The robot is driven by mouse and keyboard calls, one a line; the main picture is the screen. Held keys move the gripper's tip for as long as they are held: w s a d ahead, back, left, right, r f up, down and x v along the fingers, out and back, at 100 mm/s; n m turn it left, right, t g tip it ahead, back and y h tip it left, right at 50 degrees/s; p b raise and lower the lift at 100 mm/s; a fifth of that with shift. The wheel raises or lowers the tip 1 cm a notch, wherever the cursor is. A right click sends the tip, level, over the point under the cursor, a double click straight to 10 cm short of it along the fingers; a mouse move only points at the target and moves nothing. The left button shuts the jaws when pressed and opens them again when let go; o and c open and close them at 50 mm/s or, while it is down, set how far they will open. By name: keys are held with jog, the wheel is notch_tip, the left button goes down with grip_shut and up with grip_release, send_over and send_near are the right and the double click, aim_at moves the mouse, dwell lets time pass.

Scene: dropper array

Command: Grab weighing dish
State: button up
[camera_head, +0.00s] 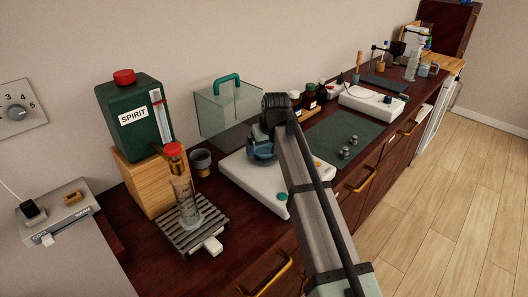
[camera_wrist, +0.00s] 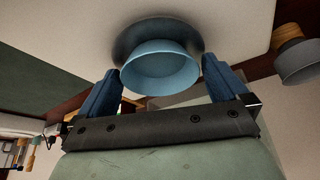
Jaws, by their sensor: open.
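The weighing dish (camera_head: 263,158) is a small blue round bowl, partly hidden behind my arm in the head view. It is at the white balance (camera_head: 245,183), on its round dark pan. In the wrist view the dish (camera_wrist: 160,75) sits between the two blue fingers of my gripper (camera_wrist: 162,66), one finger on each side. The gripper is open, and the fingertips are close to the dish's rim; I cannot tell whether they touch it. In the head view my gripper (camera_head: 264,141) is right at the dish, its fingers mostly hidden.
A green spirit can (camera_head: 135,125) on a wooden block stands left, with a red-capped bottle (camera_head: 182,190) on a slatted rack before it. A grey cup (camera_head: 201,163) is beside the balance. A glass box (camera_head: 230,108) stands behind. A green mat (camera_head: 350,137) with small metal weights lies right.

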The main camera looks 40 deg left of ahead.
jog(key=c, duration=0.9)
jog(key=shift+r, duration=0.1)
